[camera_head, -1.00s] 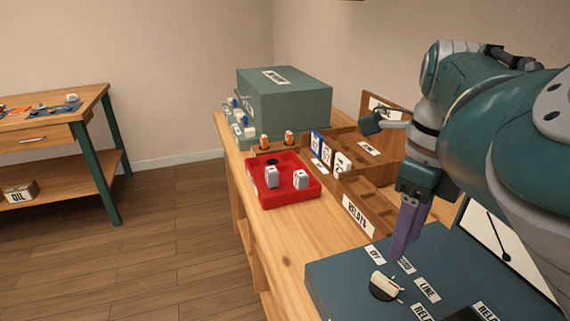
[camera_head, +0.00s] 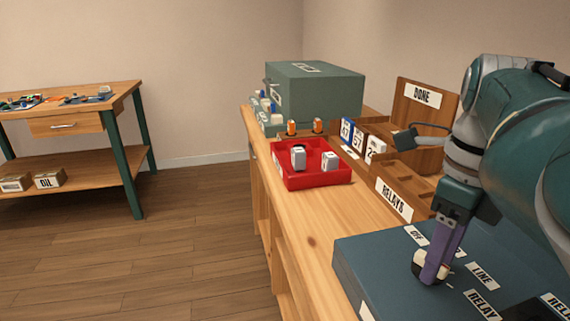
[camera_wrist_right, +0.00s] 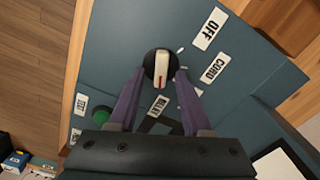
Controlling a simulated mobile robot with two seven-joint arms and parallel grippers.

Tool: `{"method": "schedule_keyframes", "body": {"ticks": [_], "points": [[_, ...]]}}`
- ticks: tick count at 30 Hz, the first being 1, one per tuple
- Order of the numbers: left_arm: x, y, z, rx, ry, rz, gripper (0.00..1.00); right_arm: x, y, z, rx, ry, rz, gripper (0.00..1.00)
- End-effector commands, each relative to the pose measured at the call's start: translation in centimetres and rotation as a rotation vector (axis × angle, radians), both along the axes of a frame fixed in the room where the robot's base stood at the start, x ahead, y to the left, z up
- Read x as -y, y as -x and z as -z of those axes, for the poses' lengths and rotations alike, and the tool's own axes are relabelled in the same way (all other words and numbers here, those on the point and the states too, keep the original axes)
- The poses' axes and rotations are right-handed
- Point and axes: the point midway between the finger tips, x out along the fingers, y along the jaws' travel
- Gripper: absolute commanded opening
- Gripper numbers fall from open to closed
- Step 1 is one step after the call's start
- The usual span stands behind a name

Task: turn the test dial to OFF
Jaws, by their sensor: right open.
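The test dial is a round black base with a white bar knob (camera_wrist_right: 161,68) carrying a red line at its lower end in the right wrist view. The red-line end points down the picture, towards the RELAY label (camera_wrist_right: 160,105). The OFF label (camera_wrist_right: 207,28) lies up and right of the dial, with CORD (camera_wrist_right: 208,73) to the right. My right gripper (camera_wrist_right: 162,74) is open, its purple fingertips on either side of the knob. I cannot tell whether they touch it. In the head view the knob (camera_head: 417,262) is partly hidden by my right gripper (camera_head: 430,272). My left gripper is not in view.
The dial sits on a blue panel box (camera_head: 375,262) on the wooden bench. A red tray (camera_head: 318,180) with white blocks, a wooden RELAYS rack (camera_head: 393,200) and a green case (camera_head: 318,92) stand beyond. A green button (camera_wrist_right: 101,116) is left of the dial.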

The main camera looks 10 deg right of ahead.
Motion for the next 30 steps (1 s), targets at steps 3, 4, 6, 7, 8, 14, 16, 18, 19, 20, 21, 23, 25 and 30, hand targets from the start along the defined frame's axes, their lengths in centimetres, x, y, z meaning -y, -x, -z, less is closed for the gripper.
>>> {"method": "schedule_keyframes", "body": {"ticks": [3,4,6,7,8,14,16,18,19,20,21,23,25,30], "points": [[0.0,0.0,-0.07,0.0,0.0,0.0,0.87,0.0,-0.01,-0.07,0.0,0.0,0.0,0.45],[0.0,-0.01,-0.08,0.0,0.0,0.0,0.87,0.0,-0.01,-0.07,0.0,0.0,0.0,0.42],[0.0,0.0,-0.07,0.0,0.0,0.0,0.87,0.0,-0.01,-0.07,0.0,0.0,0.0,0.34],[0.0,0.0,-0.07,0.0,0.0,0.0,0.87,0.0,-0.01,-0.07,0.0,0.0,0.0,0.31],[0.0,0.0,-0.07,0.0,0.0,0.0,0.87,0.0,0.0,-0.06,0.0,0.0,0.0,0.27],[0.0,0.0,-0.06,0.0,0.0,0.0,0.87,0.0,0.0,-0.06,0.0,0.0,0.0,0.05],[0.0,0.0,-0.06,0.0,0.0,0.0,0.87,-0.01,0.0,-0.05,0.0,0.0,0.0,0.0],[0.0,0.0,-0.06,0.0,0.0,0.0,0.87,-0.01,0.0,-0.05,0.0,-0.001,0.0,0.0],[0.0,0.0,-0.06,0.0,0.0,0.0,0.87,-0.01,0.0,-0.05,0.0,-0.001,0.0,0.0],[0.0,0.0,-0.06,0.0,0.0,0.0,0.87,-0.01,0.0,-0.05,0.0,-0.001,0.0,0.0],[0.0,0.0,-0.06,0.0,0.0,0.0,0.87,-0.01,0.0,-0.05,0.0,-0.001,0.0,0.0],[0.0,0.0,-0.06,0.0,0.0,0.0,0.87,-0.02,0.01,-0.05,0.0,-0.001,0.0,0.0],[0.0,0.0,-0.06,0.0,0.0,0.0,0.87,-0.01,0.02,-0.04,0.0,-0.001,0.0,0.0],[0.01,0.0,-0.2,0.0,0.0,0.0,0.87,0.0,0.01,-0.1,0.0,-0.001,-0.007,0.0]]}}
